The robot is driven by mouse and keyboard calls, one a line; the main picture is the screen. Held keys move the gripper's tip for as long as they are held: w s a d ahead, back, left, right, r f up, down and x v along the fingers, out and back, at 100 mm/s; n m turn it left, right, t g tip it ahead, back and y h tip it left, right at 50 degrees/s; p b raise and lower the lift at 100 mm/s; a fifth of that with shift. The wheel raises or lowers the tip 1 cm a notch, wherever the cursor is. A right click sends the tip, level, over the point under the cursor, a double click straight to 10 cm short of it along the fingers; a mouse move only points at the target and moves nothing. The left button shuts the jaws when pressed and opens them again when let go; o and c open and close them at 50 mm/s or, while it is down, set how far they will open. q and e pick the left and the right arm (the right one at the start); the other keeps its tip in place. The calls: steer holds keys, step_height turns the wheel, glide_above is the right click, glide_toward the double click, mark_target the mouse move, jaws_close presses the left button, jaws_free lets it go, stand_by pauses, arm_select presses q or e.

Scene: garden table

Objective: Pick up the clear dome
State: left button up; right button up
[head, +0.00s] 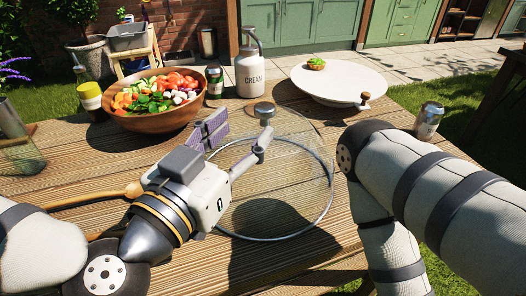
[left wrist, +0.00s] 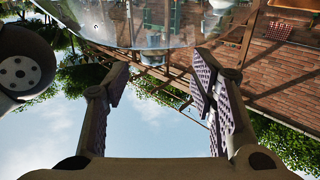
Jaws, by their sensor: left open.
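The clear dome (head: 308,180) stands on the wooden table in front of me, with a thin metal rim ring and a dark, round knob (head: 265,110) on top. Its see-through wall is hard to make out. My left gripper (head: 240,132) is open and empty, its two fingers spread over the dome near the knob; the knob shows just past the right-hand finger. I cannot tell whether they touch. In the left wrist view, the dome (left wrist: 125,22) fills the top, beyond the open fingers (left wrist: 160,85). My right arm comes in at the right; its gripper is out of view.
A wooden salad bowl (head: 150,124) stands at the back left by a yellow-capped bottle (head: 89,97). Another can (head: 428,121) stands right.

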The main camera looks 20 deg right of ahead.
mark_target(260, 114)
arm_select(q)
steer(key=x, duration=0.5)
steer(key=shift+d+r, duration=0.15)
steer(key=shift+d, duration=0.4)
steer(key=shift+r, duration=0.1)
jaws_close()
